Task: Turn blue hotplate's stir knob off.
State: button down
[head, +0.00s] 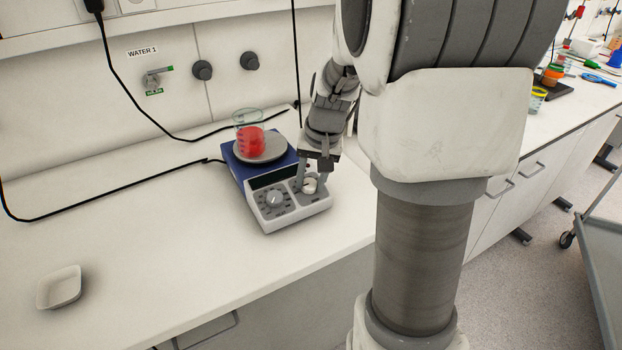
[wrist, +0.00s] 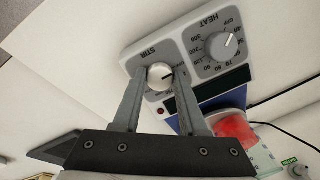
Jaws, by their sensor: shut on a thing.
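The blue hotplate (head: 232,160) stands on the white bench, with a grey front panel carrying two knobs. The white stir knob (wrist: 160,76), under the label STIR, sits between the fingertips of my gripper (wrist: 159,78). In the head view my gripper (head: 312,186) reaches down to the right side of the panel, and its fingers are closed on the stir knob (head: 310,185). The knob's dark pointer line shows in the wrist view; the scale around it is mostly hidden by the fingers. The grey heat knob (head: 274,198) is beside it, untouched, and it also shows in the wrist view (wrist: 224,46).
A glass beaker (head: 249,134) with red liquid stands on the hotplate's round top. A white weighing dish (head: 59,288) lies at the front left of the bench. A black cable (head: 110,207) crosses the bench behind. The bench left of the hotplate is mostly clear.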

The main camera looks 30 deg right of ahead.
jog(key=shift+c, duration=2.2)
grip_release()
jog(key=shift+r, duration=0.1)
jog(key=p+v, duration=0.2)
jog(key=v, duration=1.5)
jog(key=shift+p, duration=0.35)
jog(key=shift+s+r, duration=0.1)
jog(key=shift+s, duration=0.05)
jog(key=s+a+f+n+t+p, duration=0.1)
jog(key=s+a+n+t, duration=0.2)
jog(key=s+a, duration=1)
jog(key=s+n, duration=0.1)
jog(key=n, duration=0.2)
jog(key=shift+s+a+f+h+p, duration=0.25)
jog(key=shift+s+a+h+p, duration=0.1)
jog(key=shift+h+p, duration=0.05)
